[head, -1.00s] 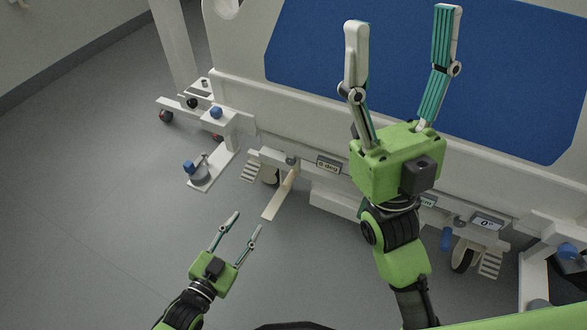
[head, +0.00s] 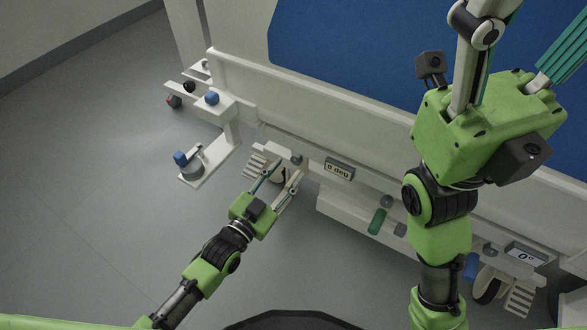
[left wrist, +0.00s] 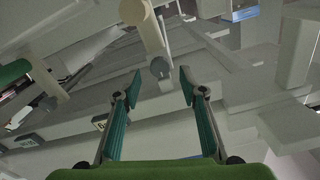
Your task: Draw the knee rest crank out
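Under the bed's side rail, a crank with a beige handle sits left of a panel reading "0 deg" (head: 339,169). Its handle is largely hidden behind my left gripper (head: 287,170) in the head view. In the left wrist view the beige handle (left wrist: 145,28) and a grey round end (left wrist: 160,68) lie ahead, between the fingertips in the picture. My left gripper is open; I see no closing contact. A crank with a green handle (head: 377,221) sits farther right. No label shows which is the knee rest crank.
A blue crank handle (head: 470,266) sits near another display (head: 525,254). The white rail (head: 330,105) runs above the cranks. A white bed-end foot with a blue-topped part (head: 181,158) stands at left. The floor (head: 110,230) to the left is clear.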

